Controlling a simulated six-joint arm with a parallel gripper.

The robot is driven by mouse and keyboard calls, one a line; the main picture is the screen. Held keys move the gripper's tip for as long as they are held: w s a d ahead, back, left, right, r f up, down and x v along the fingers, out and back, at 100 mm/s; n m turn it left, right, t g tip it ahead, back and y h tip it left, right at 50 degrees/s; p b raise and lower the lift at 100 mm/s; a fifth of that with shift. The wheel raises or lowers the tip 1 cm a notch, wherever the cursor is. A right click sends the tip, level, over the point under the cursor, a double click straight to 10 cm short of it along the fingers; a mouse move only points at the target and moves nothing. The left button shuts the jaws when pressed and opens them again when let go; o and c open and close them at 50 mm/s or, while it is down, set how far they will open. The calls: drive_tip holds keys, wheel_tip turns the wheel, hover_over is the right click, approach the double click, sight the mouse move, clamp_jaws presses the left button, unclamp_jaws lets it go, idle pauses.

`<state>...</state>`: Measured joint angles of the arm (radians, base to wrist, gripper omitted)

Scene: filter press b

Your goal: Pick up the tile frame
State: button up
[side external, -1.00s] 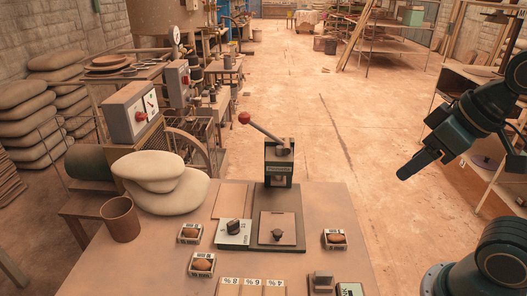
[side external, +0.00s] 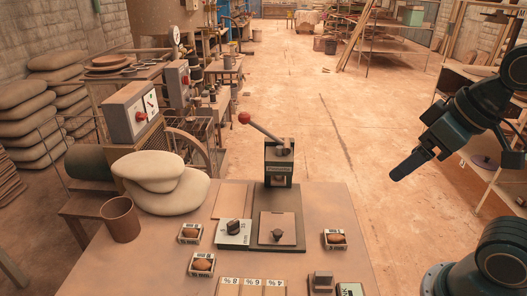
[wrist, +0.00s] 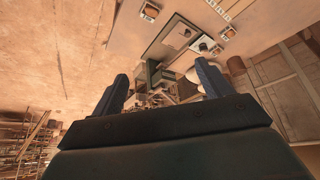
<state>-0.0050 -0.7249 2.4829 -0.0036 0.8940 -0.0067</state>
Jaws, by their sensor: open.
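I cannot tell for sure which piece is the tile frame. A square tan plate with a dark knob (side external: 278,228) lies on the dark base (side external: 297,246) in front of the lever press; this dark base also shows in the wrist view (wrist: 158,50). My gripper (side external: 394,178) is in the air to the right of the table, clear of everything on it. In the wrist view its two fingers (wrist: 163,80) stand wide apart with nothing held between them, and the press shows beyond them.
The lever press (side external: 279,163) with its red-knobbed handle stands at the table's back. A white box with a knob (side external: 233,233) is left of the plate. Small sample boxes (side external: 335,239), numbered strips (side external: 252,287), a brown cup (side external: 121,219) and pale sacks (side external: 172,190) share the table.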

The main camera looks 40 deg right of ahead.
drive_tip(key=w+a+n+g+y, duration=0.15)
drive_tip(key=w+a, duration=0.25)
drive_tip(key=w, duration=0.6)
drive_tip(key=w+a+n+t, duration=0.1)
drive_tip(key=w+a+n, duration=0.25)
drive_tip(key=w, duration=0.75)
drive_tip(key=w+a+f+n+g+y, duration=0.1)
drive_tip(key=w+a+f+n, duration=0.1)
drive_tip(key=w+a+f, duration=0.4)
drive_tip(key=w+a+f+n+g, duration=0.1)
drive_tip(key=w+a+f, duration=0.6)
drive_tip(key=f, duration=0.5)
drive_tip(key=shift+w+a+f+n+y, duration=0.15)
drive_tip(key=shift+w+a+n+y, duration=0.2)
drive_tip(key=shift+w, duration=0.75)
drive_tip(key=shift+d+f, duration=0.1)
hover_over(200, 231)
drive_tip(key=shift+w+f, duration=0.1)
drive_tip(key=shift+f, duration=3.75)
drive_tip(key=shift+f, duration=0.1)
